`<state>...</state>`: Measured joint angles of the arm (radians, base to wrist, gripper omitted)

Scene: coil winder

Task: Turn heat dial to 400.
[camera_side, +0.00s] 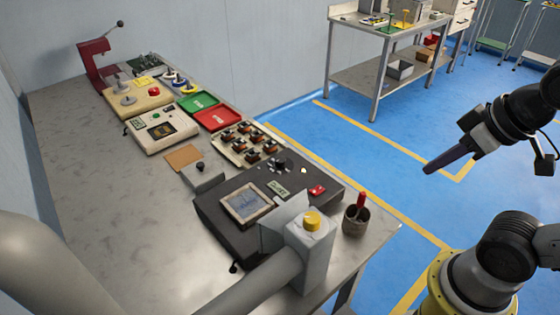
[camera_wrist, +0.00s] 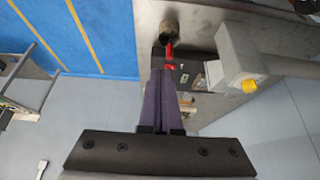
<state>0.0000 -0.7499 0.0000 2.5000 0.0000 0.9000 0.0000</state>
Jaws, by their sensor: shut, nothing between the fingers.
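A dark console (camera_side: 235,210) stands near the front end of the bench. I cannot read a scale, so I cannot tell if this knob is the heat dial. My gripper (camera_side: 428,170) has purple fingers that are shut and empty. It is in the air over the floor, right of the bench and apart from the console. In the wrist view the shut fingers (camera_wrist: 160,73) cover part of the console.
A cup (camera_side: 355,222) with a red-handled tool is at the bench edge. Trays (camera_side: 212,117) and small parts lie farther back.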

